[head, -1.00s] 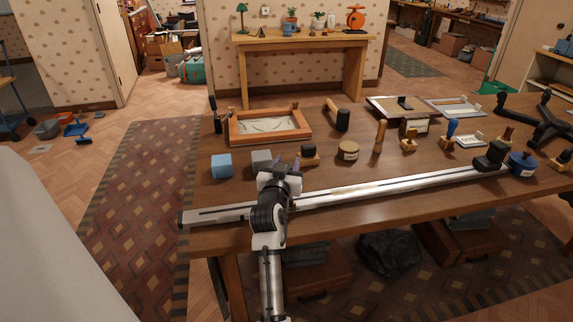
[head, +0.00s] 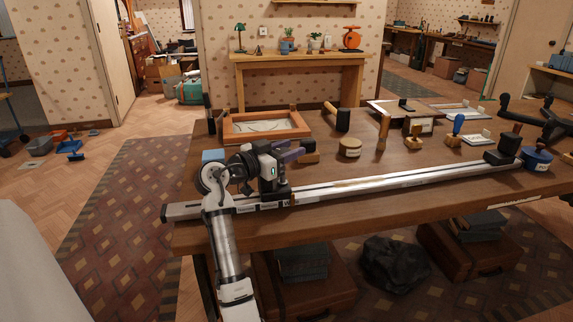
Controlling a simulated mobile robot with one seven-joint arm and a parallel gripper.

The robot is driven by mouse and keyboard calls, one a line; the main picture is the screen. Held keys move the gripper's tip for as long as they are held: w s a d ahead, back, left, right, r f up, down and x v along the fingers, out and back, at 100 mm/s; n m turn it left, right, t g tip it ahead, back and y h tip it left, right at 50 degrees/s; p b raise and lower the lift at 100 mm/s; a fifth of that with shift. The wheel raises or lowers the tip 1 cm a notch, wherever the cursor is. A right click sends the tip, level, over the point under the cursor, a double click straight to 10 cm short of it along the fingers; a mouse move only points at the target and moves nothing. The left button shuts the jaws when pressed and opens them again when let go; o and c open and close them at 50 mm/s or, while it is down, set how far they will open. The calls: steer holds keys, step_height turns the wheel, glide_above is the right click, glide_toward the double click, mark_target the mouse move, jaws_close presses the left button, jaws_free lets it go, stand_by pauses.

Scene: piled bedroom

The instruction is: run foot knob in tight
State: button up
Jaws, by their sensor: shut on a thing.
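A long silver rail (head: 400,182) lies along the front of the table. A black block with a dark handle (head: 503,154) stands at its right end. Another dark block (head: 277,191) sits on the rail near its left part, just below my gripper. How far the knob is screwed in cannot be seen.
The table's front edge runs close below the rail.

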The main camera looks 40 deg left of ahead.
steer(key=m+h, duration=0.1)
steer(key=h, duration=0.1)
steer(key=m+g+h+b, duration=0.1)
steer(key=h, duration=0.1)
steer(key=shift+d+m+g, duration=0.2)
steer(key=shift+m+g, duration=0.1)
steer(key=shift+m, duration=0.1)
steer(key=m+g+h, duration=0.1)
steer(key=h, duration=0.1)
steer(key=m+g+h, duration=0.1)
steer(key=shift+s+d+r+m+h, duration=0.1)
steer(key=shift+d+m+h, duration=0.1)
steer(key=shift+m+h, duration=0.2)
steer(key=shift+s+d+m+g+h+b, duration=0.1)
steer(key=shift+m+g+h+b, duration=0.05)
steer(key=shift+m+g+h, duration=0.75)
steer(key=shift+s+d+m+g+h+b, duration=0.15)
steer(key=shift+m+g+h, duration=0.5)
steer(key=shift+g, duration=0.45)
steer(key=shift+m+g+h, duration=0.25)
steer(key=shift+g, duration=0.15)
steer(key=o, duration=1)
steer(key=shift+a, duration=0.1)
